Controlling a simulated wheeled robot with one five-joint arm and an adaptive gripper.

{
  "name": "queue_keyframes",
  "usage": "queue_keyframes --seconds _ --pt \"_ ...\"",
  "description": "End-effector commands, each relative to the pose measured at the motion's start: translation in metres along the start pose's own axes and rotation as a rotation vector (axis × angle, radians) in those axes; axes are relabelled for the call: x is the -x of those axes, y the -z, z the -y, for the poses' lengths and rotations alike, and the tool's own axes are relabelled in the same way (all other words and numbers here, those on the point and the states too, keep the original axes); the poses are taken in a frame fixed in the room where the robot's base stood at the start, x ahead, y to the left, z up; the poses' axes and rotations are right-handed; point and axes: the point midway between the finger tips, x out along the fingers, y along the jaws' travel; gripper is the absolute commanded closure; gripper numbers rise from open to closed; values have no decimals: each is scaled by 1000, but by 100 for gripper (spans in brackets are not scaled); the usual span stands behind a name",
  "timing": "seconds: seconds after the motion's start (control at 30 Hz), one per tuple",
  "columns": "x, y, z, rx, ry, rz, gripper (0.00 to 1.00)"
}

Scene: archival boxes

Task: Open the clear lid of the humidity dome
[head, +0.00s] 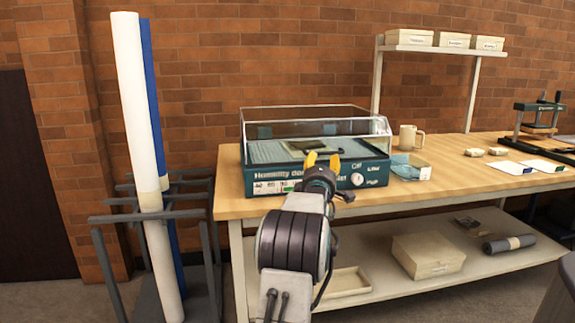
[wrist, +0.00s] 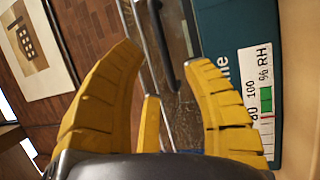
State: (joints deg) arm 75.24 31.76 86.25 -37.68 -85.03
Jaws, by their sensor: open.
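The humidity dome stands on the wooden bench, with a teal base (head: 375,172) and a clear box-shaped lid (head: 262,128) that sits down on it. Papers or flat items show through the lid. My gripper (head: 323,160) is in front of the dome, its yellow fingers open near the front edge. In the wrist view my gripper (wrist: 163,65) is open and empty, with a dark handle bar (wrist: 160,42) ahead between the fingertips. The teal base (wrist: 238,35) with its RH label is on the right there. I cannot tell whether a finger touches the handle.
A mug (head: 411,137) and a small blue tray (head: 405,166) are right of the dome. A press (head: 540,118) stands farther right. Long rolls (head: 142,120) stand in a rack (head: 120,217) at left.

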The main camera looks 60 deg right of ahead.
Motion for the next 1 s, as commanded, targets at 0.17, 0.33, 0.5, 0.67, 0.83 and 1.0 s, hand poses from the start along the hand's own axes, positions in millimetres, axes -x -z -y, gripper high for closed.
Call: queue_keyframes --seconds 0.17,0.33,0.5,0.67,0.83,1.0 --pt "-7 -10 2 17 -17 12 55" --pt "-19 -9 3 16 -17 11 55" --pt "-34 -9 2 15 -17 11 55" --pt "-46 -9 2 15 -16 11 55" --pt "-59 -9 0 15 -13 11 55" --pt "-68 -9 0 15 -13 11 55"
